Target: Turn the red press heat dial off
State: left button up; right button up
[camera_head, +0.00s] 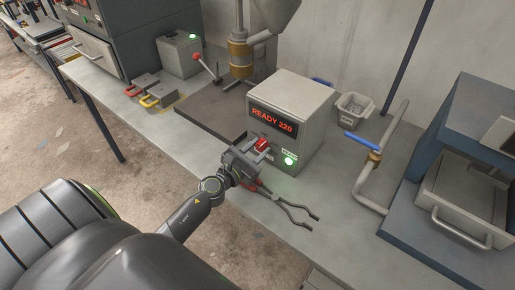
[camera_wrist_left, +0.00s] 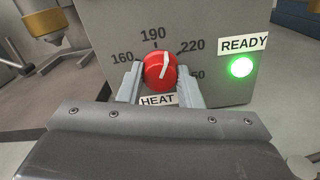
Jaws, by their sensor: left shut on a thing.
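The red heat dial (camera_wrist_left: 160,72) is on the front of a grey control box (camera_head: 297,107), above a HEAT label. Its white pointer line stands a little right of straight up, between the 190 and 220 marks. The dial also shows in the head view (camera_head: 263,144). My left gripper (camera_wrist_left: 160,85) has one finger on each side of the dial and is shut on it. The box display (camera_head: 272,121) reads READY 220. A green READY lamp (camera_wrist_left: 241,67) is lit right of the dial. My right gripper is not in view.
Pliers with red handles (camera_head: 285,204) lie on the bench just below the box. A blue-handled pipe valve (camera_head: 364,142) and a small grey bin (camera_head: 354,106) stand to the right. A post with a brass collar (camera_head: 240,55) stands behind left.

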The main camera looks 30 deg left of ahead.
pick_arm(q)
jog(key=n, duration=0.7)
jog(key=shift+p, duration=0.35)
jog(key=n, duration=0.4)
jog(key=n+p, duration=0.1)
jog(key=n, duration=0.2)
jog(key=shift+n, duration=0.4)
jog(key=n+p, duration=0.1)
jog(key=n, duration=0.5)
jog(key=shift+r, duration=0.1)
jog(key=n+p, duration=0.2)
jog(key=n, duration=0.2)
jog(key=shift+n, duration=0.3)
jog(key=shift+n+p, duration=0.55)
jog(key=shift+n, duration=0.65)
jog(key=o, duration=1)
